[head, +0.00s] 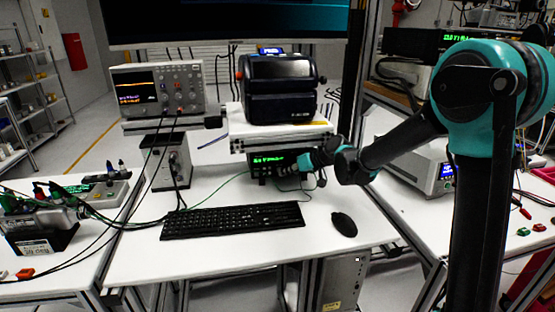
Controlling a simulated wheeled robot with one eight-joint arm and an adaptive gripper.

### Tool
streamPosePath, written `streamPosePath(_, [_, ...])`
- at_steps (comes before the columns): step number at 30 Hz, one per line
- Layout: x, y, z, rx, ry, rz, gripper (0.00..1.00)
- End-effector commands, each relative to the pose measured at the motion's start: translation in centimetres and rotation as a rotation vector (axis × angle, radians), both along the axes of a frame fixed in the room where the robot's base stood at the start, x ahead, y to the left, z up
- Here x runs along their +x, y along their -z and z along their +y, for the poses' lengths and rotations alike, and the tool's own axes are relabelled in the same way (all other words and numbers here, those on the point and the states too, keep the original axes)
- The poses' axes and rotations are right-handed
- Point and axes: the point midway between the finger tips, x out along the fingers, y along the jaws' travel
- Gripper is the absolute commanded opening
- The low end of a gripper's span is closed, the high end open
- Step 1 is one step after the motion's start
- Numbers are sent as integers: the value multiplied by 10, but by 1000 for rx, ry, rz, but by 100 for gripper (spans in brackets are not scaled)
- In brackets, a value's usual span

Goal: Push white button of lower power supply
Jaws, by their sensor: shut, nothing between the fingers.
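A black power supply (267,159) with a green lit display sits on the desk under the white shelf. My gripper (287,171) is shut and empty, at the right part of this power supply's front. It covers part of that front. I cannot tell whether the fingertips touch it. I cannot make out a white button there; it is hidden or too small.
A black label printer (278,88) stands on the white shelf (237,128). An oscilloscope (160,90) is at the left. A keyboard (233,220) and mouse (344,224) lie in front. Cables run across the left desk. A white instrument (422,167) stands at the right.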

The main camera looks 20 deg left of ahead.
Motion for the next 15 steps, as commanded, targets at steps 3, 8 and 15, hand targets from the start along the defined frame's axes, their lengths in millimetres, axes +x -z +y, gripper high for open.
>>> streamPosePath(3, [-1,-1,-1,0,1,-1,0])
streamPosePath(8, [-5,-2,-3,0,1,-1,0])
streamPosePath(15, [-5,-2,-4,0,1,-1,0])
